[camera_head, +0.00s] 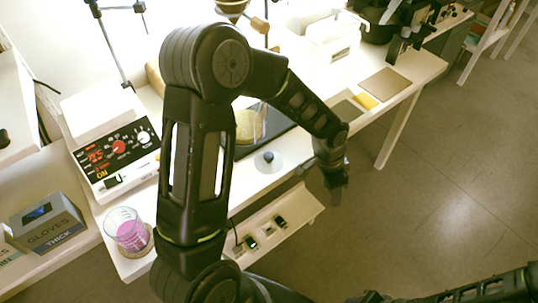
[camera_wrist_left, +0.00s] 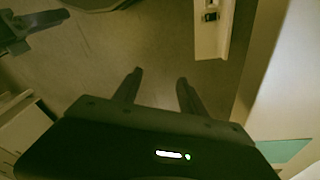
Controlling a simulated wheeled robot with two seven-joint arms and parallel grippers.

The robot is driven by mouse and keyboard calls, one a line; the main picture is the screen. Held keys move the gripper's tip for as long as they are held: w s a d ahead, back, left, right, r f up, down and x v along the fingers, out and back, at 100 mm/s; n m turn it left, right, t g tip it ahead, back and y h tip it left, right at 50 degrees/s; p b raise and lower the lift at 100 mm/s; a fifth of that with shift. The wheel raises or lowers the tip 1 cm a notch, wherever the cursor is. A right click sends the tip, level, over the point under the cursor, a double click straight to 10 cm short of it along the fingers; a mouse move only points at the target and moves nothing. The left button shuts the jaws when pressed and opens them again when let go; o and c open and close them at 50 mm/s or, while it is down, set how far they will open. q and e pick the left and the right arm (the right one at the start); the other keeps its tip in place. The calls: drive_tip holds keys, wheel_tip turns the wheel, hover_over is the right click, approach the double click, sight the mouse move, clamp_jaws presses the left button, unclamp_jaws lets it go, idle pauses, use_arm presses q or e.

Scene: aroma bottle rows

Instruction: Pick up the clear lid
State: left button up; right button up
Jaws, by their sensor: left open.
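The clear lid (camera_head: 262,168) is a see-through disc with a dark round knob on top. It lies on the white table near its front edge, in the head view. My left gripper (camera_head: 336,197) hangs pointing down, past the table's front edge, to the right of the lid and apart from it. In the left wrist view its two fingers (camera_wrist_left: 160,76) are apart with nothing between them, over floor. The lid is not visible in the wrist view. Part of my right arm shows at the bottom right of the head view; its finger state is unclear.
A glass beaker with yellowish contents (camera_head: 247,125) stands behind the lid on a dark mat. A beaker of pink liquid (camera_head: 128,232) stands at the front left, beside a control box (camera_head: 118,150). A low shelf (camera_head: 300,212) juts out below the table edge.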

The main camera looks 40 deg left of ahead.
use_arm(q)
drive_tip(key=w+a+r+m+y, duration=0.2)
drive_tip(key=w+a+r, duration=0.2)
drive_tip(key=r, duration=0.5)
drive_tip(key=m+g+y, duration=0.3)
drive_tip(key=y, duration=0.1)
approach(269, 155)
drive_tip(key=shift+a+f, duration=0.1)
drive_tip(key=shift+f, duration=0.25)
drive_tip(key=shift+f, duration=0.1)
drive_tip(key=shift+x, duration=1.25)
drive_tip(key=x, duration=0.5)
drive_tip(key=shift+s+f, duration=0.1)
drive_tip(key=shift+c, duration=0.3)
